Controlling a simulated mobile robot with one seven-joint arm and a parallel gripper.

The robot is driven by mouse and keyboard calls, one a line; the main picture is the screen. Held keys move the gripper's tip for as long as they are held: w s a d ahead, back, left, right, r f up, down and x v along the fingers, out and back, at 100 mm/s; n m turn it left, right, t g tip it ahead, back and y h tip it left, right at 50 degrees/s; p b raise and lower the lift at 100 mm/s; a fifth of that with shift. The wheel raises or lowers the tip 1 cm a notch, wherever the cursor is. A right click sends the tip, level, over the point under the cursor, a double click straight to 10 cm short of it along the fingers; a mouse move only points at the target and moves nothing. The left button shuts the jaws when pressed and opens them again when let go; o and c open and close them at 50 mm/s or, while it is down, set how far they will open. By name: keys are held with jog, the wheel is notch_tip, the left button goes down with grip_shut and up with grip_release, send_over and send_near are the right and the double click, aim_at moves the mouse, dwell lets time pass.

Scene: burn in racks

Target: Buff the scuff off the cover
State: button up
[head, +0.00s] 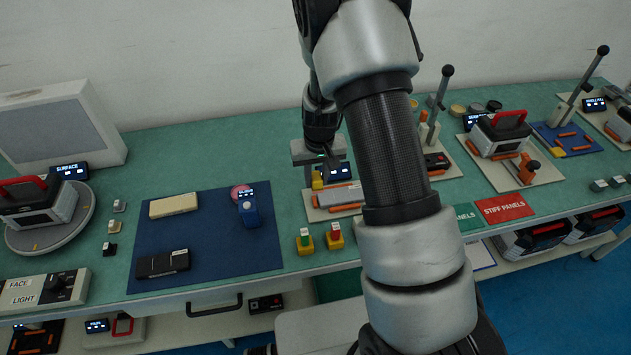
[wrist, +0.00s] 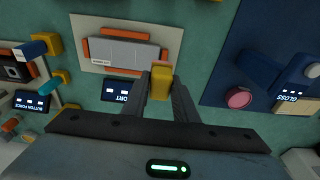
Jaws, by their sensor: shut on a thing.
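My gripper (wrist: 160,88) is shut on a small yellow block (wrist: 160,80), which sits between the fingertips. In the head view my gripper (head: 320,172) hangs at the back left of a pale fixture plate (head: 318,213). A light grey panel (wrist: 125,52), which looks like the cover, lies flat on that plate between orange clips. It also shows in the head view (head: 338,195), its right side partly behind my arm. The yellow block is beside the panel's edge in the wrist view; I cannot tell whether they touch. No scuff can be made out.
A blue mat (head: 205,262) at left holds a blue gloss meter (head: 249,211), a pink disc (head: 240,191), a cream block (head: 173,205) and a black box (head: 162,264). Yellow blocks with green (head: 305,241) and red (head: 335,236) tops stand in front. A lever press (head: 436,110) stands right.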

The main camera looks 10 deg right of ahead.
jog(key=shift+r+p, duration=0.65)
jog(key=shift+r, duration=0.9)
